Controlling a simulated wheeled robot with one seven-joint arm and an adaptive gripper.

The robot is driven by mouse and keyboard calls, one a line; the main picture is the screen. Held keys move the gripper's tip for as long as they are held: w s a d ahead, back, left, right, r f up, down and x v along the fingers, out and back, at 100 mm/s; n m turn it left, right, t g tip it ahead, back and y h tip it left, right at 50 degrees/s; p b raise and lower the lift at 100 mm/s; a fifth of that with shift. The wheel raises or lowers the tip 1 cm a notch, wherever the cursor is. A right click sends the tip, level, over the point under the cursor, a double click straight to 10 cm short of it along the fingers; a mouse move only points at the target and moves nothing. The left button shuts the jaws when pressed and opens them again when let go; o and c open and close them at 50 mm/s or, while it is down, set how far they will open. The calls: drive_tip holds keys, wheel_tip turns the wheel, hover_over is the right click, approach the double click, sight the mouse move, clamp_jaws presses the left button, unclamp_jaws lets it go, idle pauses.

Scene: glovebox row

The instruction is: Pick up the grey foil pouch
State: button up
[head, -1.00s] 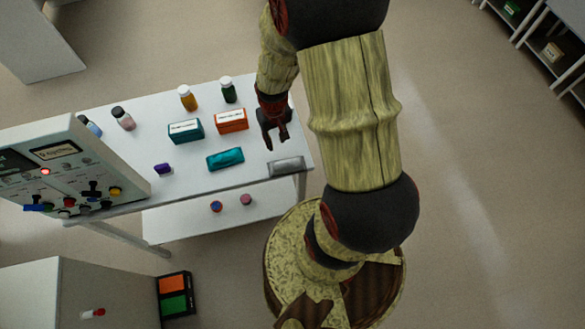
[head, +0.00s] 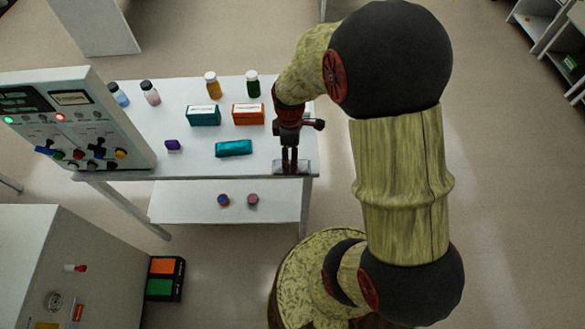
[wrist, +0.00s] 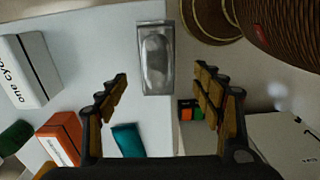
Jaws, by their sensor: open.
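The grey foil pouch (wrist: 156,60) lies flat at the right front corner of the white table, close to its edge. In the head view the pouch (head: 283,167) is partly hidden by my gripper (head: 290,164). My gripper is open and empty above it. In the wrist view the pouch appears ahead of and between the two spread fingers of my gripper (wrist: 163,90), not enclosed by them. I cannot tell the exact height of the fingertips over the pouch.
A teal pouch (head: 233,148) lies left of the grey one. A teal box (head: 204,116) and an orange box (head: 248,115) stand behind, with bottles such as the amber one (head: 212,86). A control panel (head: 80,120) stands at the left. A lower shelf (head: 180,203) holds two small round items.

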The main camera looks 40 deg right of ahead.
sight(304, 169)
drive_tip(key=f, duration=0.2)
drive_tip(key=f+b, duration=0.1)
drive_tip(key=f, duration=0.3)
drive_tip(key=shift+w+d+f+b, duration=0.1)
drive_tip(key=shift+d+b, duration=0.2)
drive_tip(key=shift+b, duration=0.05)
drive_tip(key=shift+c, duration=1.1)
drive_tip(key=c, duration=1.5)
drive_tip(key=shift+o, duration=0.2)
